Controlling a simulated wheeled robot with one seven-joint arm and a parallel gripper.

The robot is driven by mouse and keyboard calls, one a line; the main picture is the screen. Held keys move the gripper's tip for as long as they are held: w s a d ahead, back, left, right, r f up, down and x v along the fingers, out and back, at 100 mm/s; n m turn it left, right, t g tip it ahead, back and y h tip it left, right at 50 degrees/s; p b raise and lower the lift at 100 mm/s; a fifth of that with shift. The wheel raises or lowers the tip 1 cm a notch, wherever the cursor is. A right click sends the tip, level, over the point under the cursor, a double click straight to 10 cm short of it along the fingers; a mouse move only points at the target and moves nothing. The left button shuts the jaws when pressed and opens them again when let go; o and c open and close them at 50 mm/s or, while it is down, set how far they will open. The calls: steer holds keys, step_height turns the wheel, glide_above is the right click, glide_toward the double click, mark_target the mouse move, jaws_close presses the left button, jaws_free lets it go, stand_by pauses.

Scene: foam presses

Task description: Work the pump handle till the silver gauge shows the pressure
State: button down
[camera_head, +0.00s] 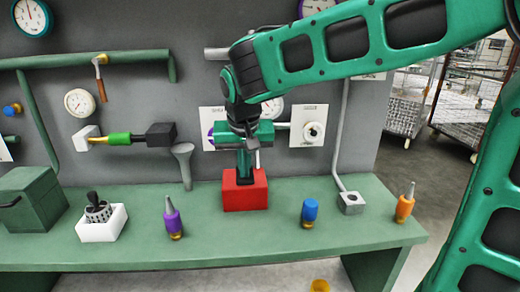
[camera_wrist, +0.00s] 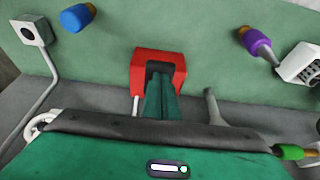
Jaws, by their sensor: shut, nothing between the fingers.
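My gripper (camera_head: 245,178) points down at a red block (camera_head: 262,192) on the green bench. Its green fingers are together with nothing between them. In the wrist view the fingertips (camera_wrist: 160,72) overlap a dark recess in the red block (camera_wrist: 140,66); I cannot tell whether they touch it. A thin pale rod (camera_head: 257,158) stands beside the fingers; it also shows in the wrist view (camera_wrist: 135,105). I cannot tell whether it is the pump handle. A pale-rimmed gauge (camera_head: 79,102) hangs on the wall at left. Another gauge (camera_head: 273,106) is partly hidden behind my arm; its reading is unclear.
A grey pipe (camera_head: 340,130) runs down to a fitting. The front middle is clear.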

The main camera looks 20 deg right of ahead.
steer(key=shift+s+f, duration=0.25)
steer(key=shift+f, duration=0.85)
steer(key=shift+s+f, duration=0.15)
steer(key=r, duration=0.4)
steer(key=shift+s+r, duration=0.2)
steer(key=s+v, duration=0.1)
steer(key=v, duration=0.8)
steer(key=shift+s+a, duration=0.35)
steer(key=shift+s, duration=0.2)
